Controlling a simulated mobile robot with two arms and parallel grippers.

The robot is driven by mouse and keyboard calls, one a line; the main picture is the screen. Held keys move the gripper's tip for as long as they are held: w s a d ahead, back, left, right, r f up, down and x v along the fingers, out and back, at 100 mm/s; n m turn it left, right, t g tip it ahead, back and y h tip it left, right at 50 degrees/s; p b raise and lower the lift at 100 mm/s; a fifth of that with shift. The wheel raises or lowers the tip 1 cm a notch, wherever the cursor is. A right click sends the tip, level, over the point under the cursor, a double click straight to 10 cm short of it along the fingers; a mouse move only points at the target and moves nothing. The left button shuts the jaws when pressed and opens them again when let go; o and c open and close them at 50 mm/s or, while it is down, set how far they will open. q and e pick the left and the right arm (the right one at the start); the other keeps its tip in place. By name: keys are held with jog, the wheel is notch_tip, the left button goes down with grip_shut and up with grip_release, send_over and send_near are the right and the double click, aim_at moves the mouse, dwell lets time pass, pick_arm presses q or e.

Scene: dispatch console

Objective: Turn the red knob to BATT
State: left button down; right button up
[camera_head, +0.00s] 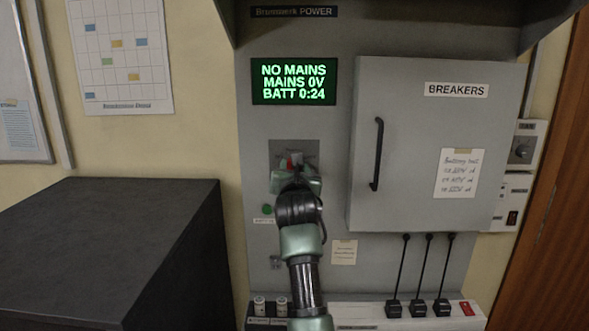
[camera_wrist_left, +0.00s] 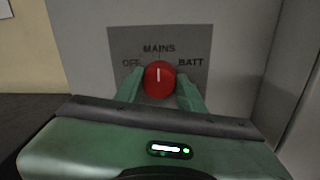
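The red knob (camera_wrist_left: 159,79) sits on a grey plate (camera_wrist_left: 120,45) marked OFF, MAINS and BATT. Its white pointer line stands upright, towards MAINS; BATT is to the right. In the head view the knob (camera_head: 295,158) shows just above my left gripper (camera_head: 295,174), partly hidden by it. In the left wrist view the green fingers of my left gripper (camera_wrist_left: 159,88) lie one on each side of the knob, with no clear gap. My right gripper is in neither view.
A green display (camera_head: 294,81) above the knob reads NO MAINS, MAINS 0V, BATT 0:24. A closed breaker door (camera_head: 430,145) with a black handle (camera_head: 377,154) juts out to the right. A dark cabinet (camera_head: 105,240) stands at the left. Several black levers stand below the door.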

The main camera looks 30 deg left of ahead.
pick_arm(q)
jog(key=shift+m+t+p, duration=0.4)
jog(key=shift+m+p, duration=2.6)
jog(key=shift+m, duration=3.2)
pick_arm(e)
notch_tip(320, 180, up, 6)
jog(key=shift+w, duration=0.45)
pick_arm(q)
jog(key=shift+f, duration=0.1)
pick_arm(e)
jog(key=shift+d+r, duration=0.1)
pick_arm(q)
jog(key=c, duration=0.9)
grip_release()
jog(key=shift+o, duration=0.2)
jog(key=shift+d, duration=0.1)
